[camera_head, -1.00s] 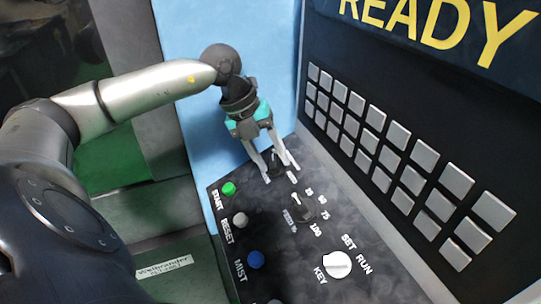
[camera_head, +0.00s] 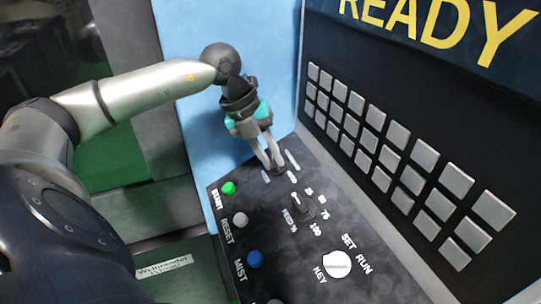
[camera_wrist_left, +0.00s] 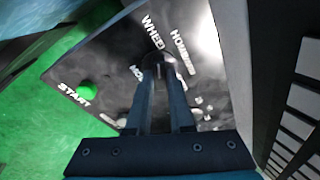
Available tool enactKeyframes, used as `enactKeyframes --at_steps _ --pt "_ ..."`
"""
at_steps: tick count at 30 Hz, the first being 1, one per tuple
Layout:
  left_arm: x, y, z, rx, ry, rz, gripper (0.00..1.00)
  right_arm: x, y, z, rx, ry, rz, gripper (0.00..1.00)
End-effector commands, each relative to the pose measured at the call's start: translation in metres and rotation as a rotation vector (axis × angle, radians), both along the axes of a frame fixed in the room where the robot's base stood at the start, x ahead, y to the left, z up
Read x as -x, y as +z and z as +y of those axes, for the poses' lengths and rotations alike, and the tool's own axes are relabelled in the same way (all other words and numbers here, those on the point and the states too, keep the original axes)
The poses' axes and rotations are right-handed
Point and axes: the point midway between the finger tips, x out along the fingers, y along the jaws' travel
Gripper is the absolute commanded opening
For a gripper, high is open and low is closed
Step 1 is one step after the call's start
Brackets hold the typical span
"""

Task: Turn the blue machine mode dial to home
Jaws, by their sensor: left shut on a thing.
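My left gripper (camera_head: 274,164) reaches down to the far end of the black control panel (camera_head: 285,265). It is shut on the mode dial, whose dark knob (camera_wrist_left: 158,58) shows at the fingertips in the left wrist view. The left wrist view also shows my left gripper (camera_wrist_left: 160,72) with its two fingers close together. White labels reading WHEEL and HOMING lie just beyond the knob. The fingers hide most of the dial, and I cannot read which way its pointer faces. My right gripper is not in view.
A feed dial (camera_head: 303,205) sits nearer on the panel, beside the green START button (camera_head: 229,188), RESET button (camera_head: 240,220) and blue MIST button (camera_head: 255,259). A key switch (camera_head: 337,264) is further front. A keypad wall (camera_head: 400,160) rises on the right.

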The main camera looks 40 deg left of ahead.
Motion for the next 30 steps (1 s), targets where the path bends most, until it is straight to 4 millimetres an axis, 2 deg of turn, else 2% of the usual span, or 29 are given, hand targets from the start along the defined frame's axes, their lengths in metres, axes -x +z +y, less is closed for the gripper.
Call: enactKeyframes --at_steps 8,30 --pt "-0.001 0.001 0.0 -0.043 -0.103 -0.024 0.0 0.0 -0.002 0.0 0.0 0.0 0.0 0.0" --pt "-0.001 0.001 0.0 -0.253 -0.608 -0.134 0.0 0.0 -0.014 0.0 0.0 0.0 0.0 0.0"
